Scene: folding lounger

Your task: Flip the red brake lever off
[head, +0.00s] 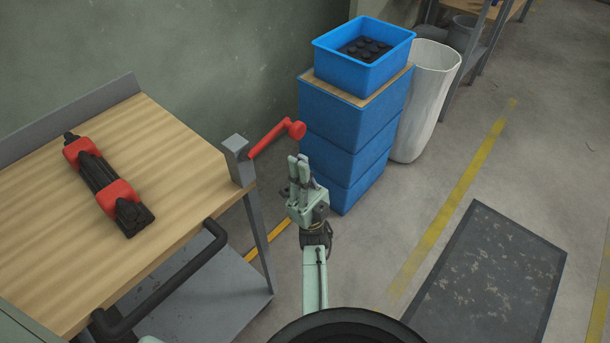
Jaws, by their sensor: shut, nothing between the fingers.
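The red brake lever (272,137) is a slim red bar with a round red knob at its free end. It is mounted on a grey post (237,157) at the right corner of a wooden-topped cart and slants up to the right. My gripper (299,160) is pale green, with its fingers shut and empty, pointing up in the picture. The fingertips appear just below the knob. A small gap shows between them and the knob, but the distance in depth is hard to tell.
A red and black tool (106,186) lies on the wooden cart top (185,170). A black handle bar (165,283) runs along the cart's near side. Stacked blue crates (346,130) and a white bin (424,100) stand behind my gripper. A dark mat (485,280) lies on open floor at right.

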